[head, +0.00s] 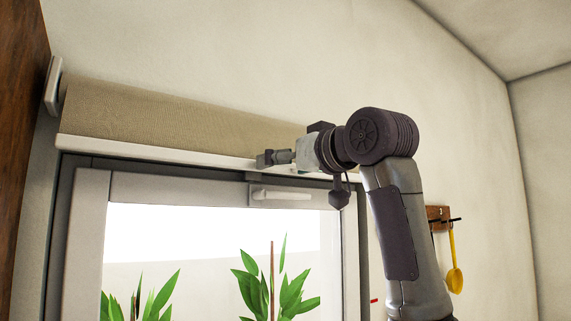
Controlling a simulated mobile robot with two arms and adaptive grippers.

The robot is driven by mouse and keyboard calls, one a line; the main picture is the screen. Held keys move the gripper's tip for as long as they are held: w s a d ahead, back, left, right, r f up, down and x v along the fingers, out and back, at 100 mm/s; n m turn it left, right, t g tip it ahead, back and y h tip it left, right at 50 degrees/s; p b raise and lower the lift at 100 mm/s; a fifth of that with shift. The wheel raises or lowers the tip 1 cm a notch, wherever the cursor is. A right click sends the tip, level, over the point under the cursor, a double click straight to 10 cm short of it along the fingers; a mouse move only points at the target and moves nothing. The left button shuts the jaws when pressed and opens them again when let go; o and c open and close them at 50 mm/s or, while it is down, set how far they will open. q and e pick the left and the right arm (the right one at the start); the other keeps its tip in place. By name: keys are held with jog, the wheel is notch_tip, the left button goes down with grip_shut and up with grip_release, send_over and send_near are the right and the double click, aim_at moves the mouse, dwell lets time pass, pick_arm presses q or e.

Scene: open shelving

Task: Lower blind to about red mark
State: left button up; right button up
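The beige blind (165,115) is rolled up above the window, with a pale bar (150,152) along its lower edge. My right gripper (264,159) is at the right half of the blind, its fingers pointing left and overlapping the bar in the picture. I cannot tell whether the fingers touch or grip the bar, nor how far they are apart. A small red mark (374,300) shows on the wall to the right of the window frame, low in the picture and well below the bar. My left gripper is not in view.
The window (150,225) below the blind has a grey frame and a pale handle (280,195) at its top. Green plants (287,290) show through the glass. A wooden rack (438,217) with a yellow utensil (454,270) hangs at right. Brown wood (18,120) borders the left.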

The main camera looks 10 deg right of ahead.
jog(key=c, duration=0.9)
notch_tip(320, 180, down, 32)
jog(key=b, duration=2.5)
jog(key=shift+f, duration=0.1)
jog(key=o, duration=1.6)
jog(key=v, duration=1.2)
